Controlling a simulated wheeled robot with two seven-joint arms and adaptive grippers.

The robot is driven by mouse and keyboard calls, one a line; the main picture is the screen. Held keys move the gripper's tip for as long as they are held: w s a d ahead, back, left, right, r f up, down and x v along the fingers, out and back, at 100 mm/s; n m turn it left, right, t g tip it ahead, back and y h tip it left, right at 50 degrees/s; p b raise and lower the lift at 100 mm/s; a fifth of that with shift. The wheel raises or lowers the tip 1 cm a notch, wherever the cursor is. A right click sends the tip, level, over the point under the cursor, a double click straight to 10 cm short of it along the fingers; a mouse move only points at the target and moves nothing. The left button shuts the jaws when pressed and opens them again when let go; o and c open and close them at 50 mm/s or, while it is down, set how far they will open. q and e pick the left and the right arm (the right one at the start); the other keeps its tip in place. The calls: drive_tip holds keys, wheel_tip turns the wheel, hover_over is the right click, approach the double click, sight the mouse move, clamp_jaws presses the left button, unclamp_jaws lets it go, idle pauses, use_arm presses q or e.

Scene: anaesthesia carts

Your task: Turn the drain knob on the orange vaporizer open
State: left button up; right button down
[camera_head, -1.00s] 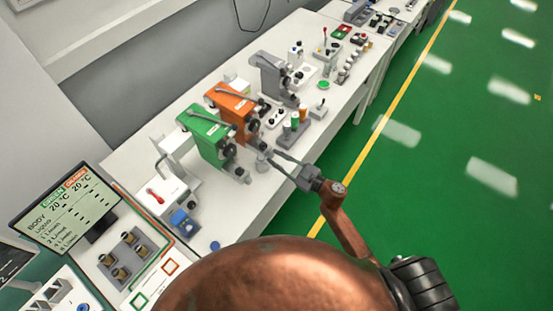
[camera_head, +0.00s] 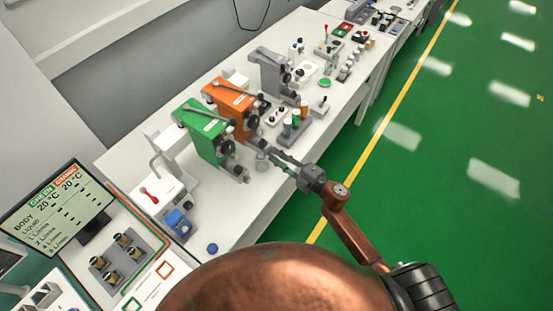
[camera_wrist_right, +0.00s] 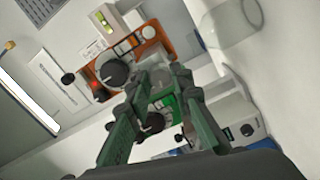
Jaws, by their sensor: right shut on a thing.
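The orange vaporizer (camera_head: 230,97) stands on the white bench between the green vaporizer (camera_head: 203,128) and a grey unit. In the right wrist view the orange vaporizer (camera_wrist_right: 128,48) shows its black dial (camera_wrist_right: 113,73) close up. My right gripper (camera_head: 271,154) reaches in from the right to the low front of the orange vaporizer. In the right wrist view its green-grey fingers (camera_wrist_right: 160,80) close around a small grey part, apparently the drain knob. The fingers hide much of this part, so its turn angle cannot be told. My left gripper is not in view.
The grey unit (camera_head: 275,72) stands behind the orange vaporizer. A grey holder with coloured bottles (camera_head: 294,128) is right of it, near my gripper. A monitor (camera_head: 57,208) stands at the left. The green floor right of the bench is clear.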

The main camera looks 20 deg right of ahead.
drive_tip(key=n+b, duration=0.2)
drive_tip(key=n, duration=0.1)
drive_tip(key=shift+f+n, duration=0.3)
drive_tip(key=shift+r+n+b, duration=0.1)
drive_tip(key=shift+n+b, duration=1.3)
drive_tip(key=shift+n, duration=0.3)
drive_tip(key=c, duration=1.7)
unclamp_jaws()
drive_tip(key=shift+r, duration=0.15)
drive_tip(key=shift+s, duration=0.1)
drive_tip(key=v, duration=1.2)
